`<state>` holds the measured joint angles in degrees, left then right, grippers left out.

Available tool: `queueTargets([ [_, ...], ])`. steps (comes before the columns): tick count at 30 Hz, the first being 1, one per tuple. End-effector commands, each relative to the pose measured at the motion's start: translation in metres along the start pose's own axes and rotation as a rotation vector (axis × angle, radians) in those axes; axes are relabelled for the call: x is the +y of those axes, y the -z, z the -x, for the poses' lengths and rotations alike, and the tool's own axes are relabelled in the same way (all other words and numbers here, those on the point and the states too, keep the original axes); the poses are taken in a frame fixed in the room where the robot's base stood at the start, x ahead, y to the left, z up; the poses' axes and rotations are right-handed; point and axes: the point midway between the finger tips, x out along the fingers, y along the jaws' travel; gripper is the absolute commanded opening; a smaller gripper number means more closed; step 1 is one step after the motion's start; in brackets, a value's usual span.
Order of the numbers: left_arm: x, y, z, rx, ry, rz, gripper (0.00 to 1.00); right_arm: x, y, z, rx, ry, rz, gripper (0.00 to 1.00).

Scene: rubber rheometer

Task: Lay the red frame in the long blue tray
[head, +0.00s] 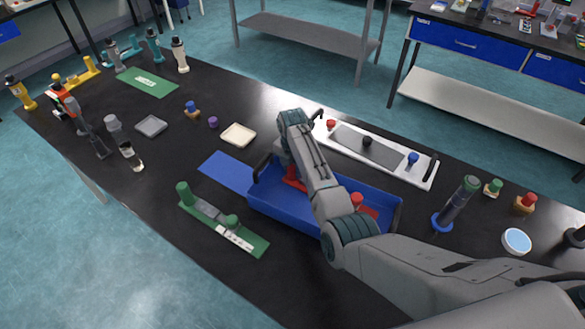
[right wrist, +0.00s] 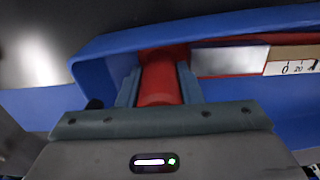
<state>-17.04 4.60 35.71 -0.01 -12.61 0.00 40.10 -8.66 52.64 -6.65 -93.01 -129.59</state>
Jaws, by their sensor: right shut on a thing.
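The long blue tray (head: 283,212) lies on the black table, running from left to lower right. The red frame (head: 369,211) is inside the tray's outline, with a red knob (head: 356,198) at its right end; my right arm hides its middle. My right gripper (head: 291,172) is over the tray's left end. In the right wrist view, the gripper (right wrist: 159,88) is shut on the frame's red post (right wrist: 160,80), between the blue walls (right wrist: 105,65). Whether the frame rests fully on the floor cannot be told. My left gripper is not in view.
A green frame (head: 240,236) lies in front of the tray, and a blue mat (head: 228,172) at its left. A white tray with a grey plate (head: 424,176) lies behind. A dark cylinder on a blue base (head: 458,204) stands to the right. Bare table lies at the front left.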

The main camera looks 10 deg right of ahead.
Motion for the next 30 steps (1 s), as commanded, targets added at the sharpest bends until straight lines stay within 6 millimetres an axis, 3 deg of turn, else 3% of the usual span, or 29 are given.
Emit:
queueTargets([
  [2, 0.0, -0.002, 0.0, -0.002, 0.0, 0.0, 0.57, 0.0, 0.0, -0.002, 0.0, 0.001, 0.0, 0.02],
  [3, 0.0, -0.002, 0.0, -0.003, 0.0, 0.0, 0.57, 0.0, 0.0, -0.002, 0.0, 0.001, 0.0, 0.36],
  [6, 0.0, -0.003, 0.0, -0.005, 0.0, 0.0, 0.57, 0.0, 0.0, -0.002, 0.0, 0.0, 0.0, 0.54],
  [14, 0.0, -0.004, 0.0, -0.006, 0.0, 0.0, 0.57, 0.0, 0.0, -0.001, 0.0, 0.0, 0.0, 0.54],
  [19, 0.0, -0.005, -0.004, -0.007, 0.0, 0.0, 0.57, 0.001, -0.001, 0.01, -0.002, -0.002, 0.0, 0.54],
  [30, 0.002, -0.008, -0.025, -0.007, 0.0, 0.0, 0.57, 0.001, -0.001, 0.085, -0.003, -0.003, 0.0, 0.54],
])
